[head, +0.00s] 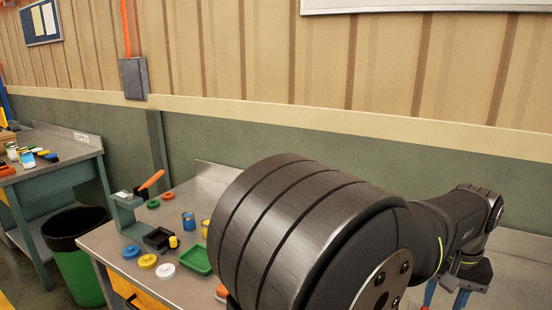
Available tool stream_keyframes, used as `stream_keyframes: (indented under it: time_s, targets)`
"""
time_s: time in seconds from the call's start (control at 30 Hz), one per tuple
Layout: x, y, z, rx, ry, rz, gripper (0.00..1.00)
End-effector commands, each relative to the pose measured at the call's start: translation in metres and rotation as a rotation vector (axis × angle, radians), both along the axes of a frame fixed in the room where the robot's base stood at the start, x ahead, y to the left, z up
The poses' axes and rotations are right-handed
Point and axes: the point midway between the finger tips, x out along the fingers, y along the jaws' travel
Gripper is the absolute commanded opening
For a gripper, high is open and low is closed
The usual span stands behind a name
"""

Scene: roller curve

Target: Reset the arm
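My arm covers the middle and right of the head view, its large dark ribbed link nearest the camera. My gripper (445,298) is at the lower right, beyond that link, with its dark body above two blue fingers. The fingers stand apart, and I see nothing between them. Their lower ends are at the bottom edge of the picture. What lies beneath the gripper is out of view.
A grey workbench (125,245) holds a green tray (196,260), a black tray (158,238), a blue can (188,222), several coloured rings and an orange-handled fixture (128,212). A green bin (78,262) stands left of it. Another bench (65,158) stands further left.

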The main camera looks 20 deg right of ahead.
Motion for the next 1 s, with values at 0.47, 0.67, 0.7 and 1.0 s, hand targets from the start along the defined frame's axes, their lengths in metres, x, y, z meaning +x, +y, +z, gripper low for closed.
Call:
stream_keyframes:
  time_s: [0.47, 0.67, 0.7, 1.0]
  targets:
    - [0.000, 0.000, -0.098, 0.003, 0.000, -0.001, 0.40]
    - [0.000, 0.001, -0.138, 0.004, 0.001, -0.001, 0.40]
    - [0.000, 0.001, -0.145, 0.004, 0.000, -0.001, 0.40]
    - [0.007, 0.007, -0.149, -0.001, -0.001, -0.076, 0.40]
